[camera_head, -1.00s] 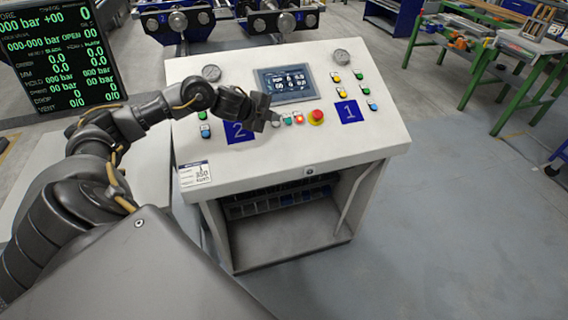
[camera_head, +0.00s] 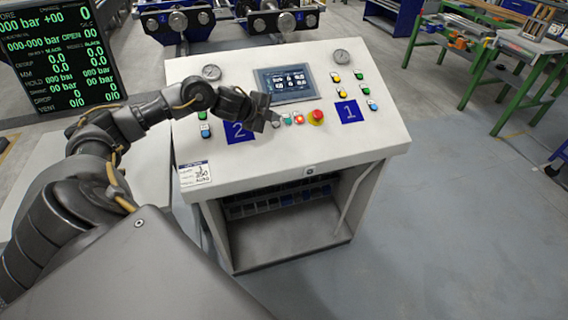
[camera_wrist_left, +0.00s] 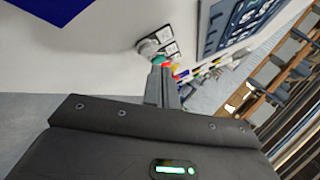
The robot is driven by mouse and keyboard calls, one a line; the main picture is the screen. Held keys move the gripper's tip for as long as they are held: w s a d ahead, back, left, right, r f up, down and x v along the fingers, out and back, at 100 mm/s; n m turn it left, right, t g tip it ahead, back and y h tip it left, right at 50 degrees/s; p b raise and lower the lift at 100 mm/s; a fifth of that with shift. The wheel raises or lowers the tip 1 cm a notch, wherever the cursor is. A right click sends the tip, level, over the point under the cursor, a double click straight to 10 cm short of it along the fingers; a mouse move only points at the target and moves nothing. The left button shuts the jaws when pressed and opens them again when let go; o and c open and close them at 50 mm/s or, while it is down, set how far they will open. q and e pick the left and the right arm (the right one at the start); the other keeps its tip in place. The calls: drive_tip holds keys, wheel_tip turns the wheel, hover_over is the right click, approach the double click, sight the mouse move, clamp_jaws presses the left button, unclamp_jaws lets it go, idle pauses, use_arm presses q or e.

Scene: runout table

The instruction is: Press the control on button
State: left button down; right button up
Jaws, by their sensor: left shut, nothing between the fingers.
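A control panel (camera_head: 230,172) with a sloped white top stands in front of me in the head view. A row of small buttons lies below its screen: a green button (camera_head: 287,120), an orange-red button (camera_head: 299,119) and a red mushroom button (camera_head: 316,117). I cannot read which label says control on. My left gripper (camera_head: 274,117) is shut and empty at the left end of this row. In the left wrist view its fingertips (camera_wrist_left: 161,70) overlap the lower edge of a green button (camera_wrist_left: 159,60), beside a whitish button (camera_wrist_left: 148,47). Contact cannot be told. My right gripper is not in view.
A screen (camera_head: 287,84) and two gauges sit on the panel. Blue plates marked 2 (camera_head: 238,132) and 1 (camera_head: 349,111) flank the button row, with more buttons at both sides. A dark display (camera_head: 58,55) stands at left.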

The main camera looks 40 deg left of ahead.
use_arm(q)
drive_tip(key=shift+f, duration=0.2)
idle(0.5)
drive_tip(key=shift+w+a+f, duration=0.15)
drive_tip(key=shift+w+f, duration=0.05)
drive_tip(key=shift+f, duration=0.05)
drive_tip(key=shift+a+f+b, duration=0.2)
drive_tip(key=shift+f+b, duration=0.25)
drive_tip(key=shift+b, duration=0.05)
idle(0.6)
drive_tip(key=shift+s+d+r+p, duration=0.1)
drive_tip(key=shift+d+r+p, duration=0.15)
drive_tip(key=shift+r+p, duration=0.6)
drive_tip(key=shift+d, duration=0.1)
